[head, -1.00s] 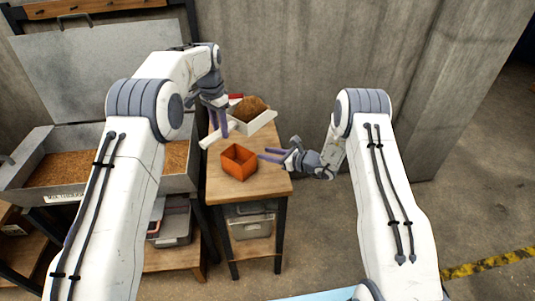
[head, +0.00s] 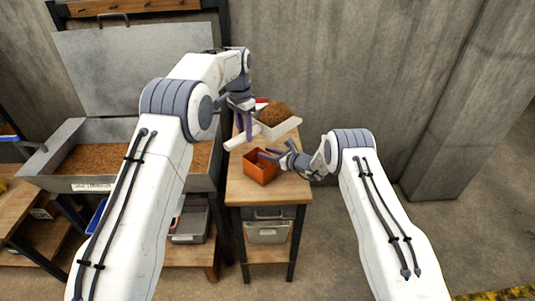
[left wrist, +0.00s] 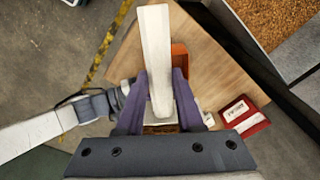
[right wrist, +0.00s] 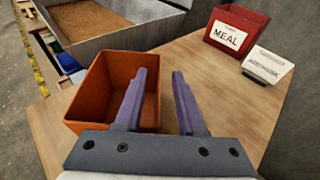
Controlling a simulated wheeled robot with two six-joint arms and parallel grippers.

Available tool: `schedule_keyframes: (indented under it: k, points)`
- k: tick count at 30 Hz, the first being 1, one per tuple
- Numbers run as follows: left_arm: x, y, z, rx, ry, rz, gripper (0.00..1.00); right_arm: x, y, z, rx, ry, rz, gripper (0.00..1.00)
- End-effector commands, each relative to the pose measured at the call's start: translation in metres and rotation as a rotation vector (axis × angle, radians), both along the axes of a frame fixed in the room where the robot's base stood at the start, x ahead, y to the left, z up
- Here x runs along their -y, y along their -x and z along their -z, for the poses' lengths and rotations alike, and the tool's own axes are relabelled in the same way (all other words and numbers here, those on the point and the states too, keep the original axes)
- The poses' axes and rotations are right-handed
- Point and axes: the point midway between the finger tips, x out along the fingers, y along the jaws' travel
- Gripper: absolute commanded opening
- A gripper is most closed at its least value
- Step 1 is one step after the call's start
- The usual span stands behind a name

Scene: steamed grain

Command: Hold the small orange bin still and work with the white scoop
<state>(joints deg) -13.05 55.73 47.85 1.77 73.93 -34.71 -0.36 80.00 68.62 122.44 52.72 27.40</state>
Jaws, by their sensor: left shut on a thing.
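The white scoop (head: 283,130) holds a heap of brown grain (head: 275,114) over the back of the small table. My left gripper (head: 245,132) is shut on its handle, which also shows in the left wrist view (left wrist: 155,45). The small orange bin (head: 260,171) stands upright on the table in front of the scoop; its visible inside looks empty. My right gripper (head: 266,152) is open at the bin's right side. In the right wrist view, one finger overlaps the bin (right wrist: 97,95) and the other is right of it. I cannot tell whether they touch.
A red box marked MEAL (right wrist: 236,28) and a small white labelled block (right wrist: 267,66) stand on the wooden table (head: 240,190). A large metal bin of grain (head: 85,183) with a raised lid stands left. A concrete wall is behind; floor is clear at right.

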Motion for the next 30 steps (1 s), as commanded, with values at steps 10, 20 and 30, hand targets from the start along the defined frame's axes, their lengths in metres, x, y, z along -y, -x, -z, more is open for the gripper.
schedule_keyframes:
  k: [10,20,30]
  points:
    - [0.0004,-0.0010,-0.0023,0.006,0.002,0.000,0.00,-0.0011,-0.0008,0.0005,-0.001,0.001,0.000,0.23]
    - [0.0005,-0.0011,-0.0023,0.006,0.002,0.000,0.00,-0.0007,-0.0009,0.0004,-0.001,0.001,0.000,0.00]
    - [0.0005,-0.0010,-0.0023,0.006,0.002,0.000,0.00,-0.0006,-0.0010,0.0002,0.000,0.000,0.001,0.00]
